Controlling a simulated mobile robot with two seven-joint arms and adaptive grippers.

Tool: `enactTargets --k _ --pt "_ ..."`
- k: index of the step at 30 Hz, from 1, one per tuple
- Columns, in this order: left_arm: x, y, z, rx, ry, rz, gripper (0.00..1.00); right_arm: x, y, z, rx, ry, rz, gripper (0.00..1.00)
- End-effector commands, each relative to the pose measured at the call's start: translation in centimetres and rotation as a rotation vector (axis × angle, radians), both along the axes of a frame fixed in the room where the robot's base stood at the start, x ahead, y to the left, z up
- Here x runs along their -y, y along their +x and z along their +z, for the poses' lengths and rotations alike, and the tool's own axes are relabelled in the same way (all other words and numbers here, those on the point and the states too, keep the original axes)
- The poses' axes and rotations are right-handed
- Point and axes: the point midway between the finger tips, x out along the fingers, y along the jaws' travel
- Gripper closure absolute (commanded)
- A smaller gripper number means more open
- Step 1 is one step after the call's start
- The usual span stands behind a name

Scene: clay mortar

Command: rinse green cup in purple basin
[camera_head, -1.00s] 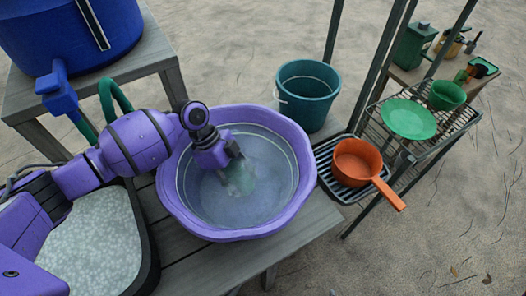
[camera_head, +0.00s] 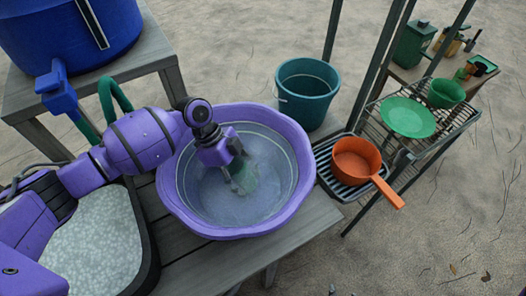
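The purple basin (camera_head: 304,160) stands on a grey wooden bench, with water in it. My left gripper (camera_head: 237,172) reaches down into the basin, its fingers pointing at the water. A pale green cup (camera_head: 243,182) is at the fingertips, partly under the water and blurred by it. The fingers appear closed on the cup's edge. My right gripper is not in view.
A teal bucket (camera_head: 308,88) stands behind the basin. An orange pan (camera_head: 357,160) sits on a black rack to the right. A wire shelf holds a green plate (camera_head: 408,118) and a green bowl (camera_head: 446,93). A grey tub (camera_head: 100,240) is at the left front.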

Motion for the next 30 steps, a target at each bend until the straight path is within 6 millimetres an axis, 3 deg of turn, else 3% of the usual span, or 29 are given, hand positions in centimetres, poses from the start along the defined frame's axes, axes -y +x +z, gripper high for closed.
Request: enactTargets --k 5,17,30 --pt "0.2 0.0 0.0 -0.001 0.002 0.001 0.81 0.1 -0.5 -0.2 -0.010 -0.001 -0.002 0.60" --pt "-2.2 -0.5 0.0 -0.001 0.001 0.000 0.81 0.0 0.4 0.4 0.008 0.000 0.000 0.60" --pt "0.4 0.0 0.0 -0.002 0.000 -0.001 0.81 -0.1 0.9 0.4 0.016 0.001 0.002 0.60"
